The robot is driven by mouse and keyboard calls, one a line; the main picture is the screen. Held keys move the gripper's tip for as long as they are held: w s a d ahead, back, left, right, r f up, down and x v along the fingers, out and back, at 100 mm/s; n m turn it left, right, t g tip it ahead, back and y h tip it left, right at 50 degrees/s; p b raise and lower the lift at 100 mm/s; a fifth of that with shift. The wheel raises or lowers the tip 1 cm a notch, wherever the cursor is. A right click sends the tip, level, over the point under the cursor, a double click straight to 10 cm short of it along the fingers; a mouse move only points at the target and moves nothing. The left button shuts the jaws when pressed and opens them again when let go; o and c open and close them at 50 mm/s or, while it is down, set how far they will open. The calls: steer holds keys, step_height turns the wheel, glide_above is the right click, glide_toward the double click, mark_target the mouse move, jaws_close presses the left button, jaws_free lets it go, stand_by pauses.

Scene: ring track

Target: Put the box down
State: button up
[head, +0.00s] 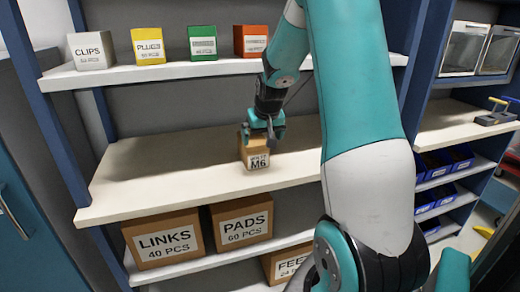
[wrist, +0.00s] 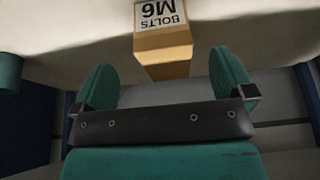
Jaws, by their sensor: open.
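A small cardboard box (head: 257,158) labelled M6 stands upright on the middle shelf (head: 150,170), near its front edge. My gripper (head: 263,130) is just above and behind the top of the box. In the wrist view the box (wrist: 163,50) reads "BOLTS M6" and lies ahead, between the lines of the two teal fingers. My gripper (wrist: 172,85) is open, with a clear gap on both sides of the box. The lower part of the box is cut off in the wrist view.
The upper shelf holds a CLIPS box (head: 91,51), a yellow PLUGS box (head: 147,46), a green box (head: 202,43) and an orange box (head: 251,41). Below are LINKS (head: 163,240), PADS (head: 242,221) and a partly hidden box (head: 284,264). The middle shelf is clear left of the box.

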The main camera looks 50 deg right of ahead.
steer(key=s+a+r+n+y, duration=0.2)
steer(key=a+r+n, duration=0.1)
steer(key=a, duration=1)
steer(key=s+a+r+n+y, duration=0.2)
steer(key=a+r+n, duration=0.1)
steer(key=a, duration=0.9)
steer(key=s+a+r+n+g+y, duration=0.1)
steer(key=s+a+n+g, duration=0.3)
steer(key=s+a, duration=1.2)
steer(key=s+n+y, duration=0.1)
steer(key=n, duration=0.2)
steer(key=shift+s+r+y, duration=0.3)
steer(key=shift+s, duration=0.05)
